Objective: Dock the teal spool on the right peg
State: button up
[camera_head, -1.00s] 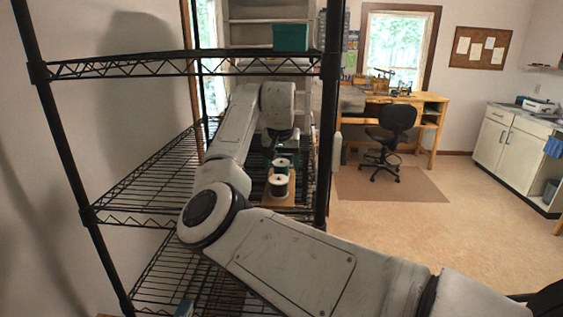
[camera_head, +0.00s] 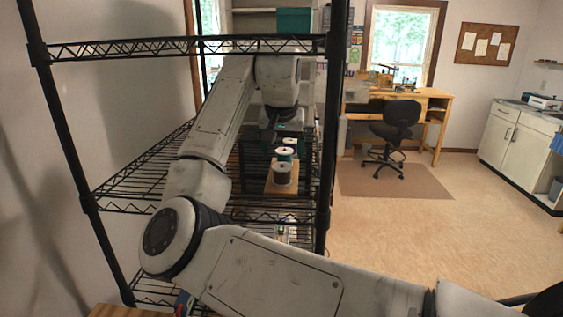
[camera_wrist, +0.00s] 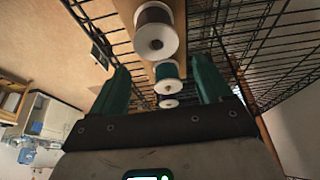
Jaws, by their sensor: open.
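The teal spool (camera_head: 285,154) has white ends and stands in the middle of a row on a wooden board (camera_head: 274,188) on the wire shelf. It also shows in the wrist view (camera_wrist: 167,75). A brown spool (camera_head: 282,174) stands nearer my body, and it is the largest in the wrist view (camera_wrist: 155,30). A third, dark spool (camera_wrist: 169,103) is farther along the row. My gripper (camera_wrist: 160,85) is open, with its teal fingers apart and nothing clamped between them. In the head view my gripper (camera_head: 287,128) is beyond the row. I cannot make out the pegs.
The black wire rack's right post (camera_head: 330,150) stands close beside the board. Open floor (camera_head: 400,230) lies to the right, with an office chair (camera_head: 395,130).

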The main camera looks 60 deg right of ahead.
jog(key=shift+s+a+b, duration=0.1)
jog(key=shift+s+a, duration=0.2)
jog(key=shift+a, duration=0.35)
jog(key=shift+s+a+b, duration=0.15)
jog(key=shift+s+a, duration=0.1)
jog(key=shift+a, duration=0.45)
jog(key=shift+s+a+b, duration=0.1)
jog(key=shift+s+a, duration=0.2)
jog(key=shift+a, duration=0.35)
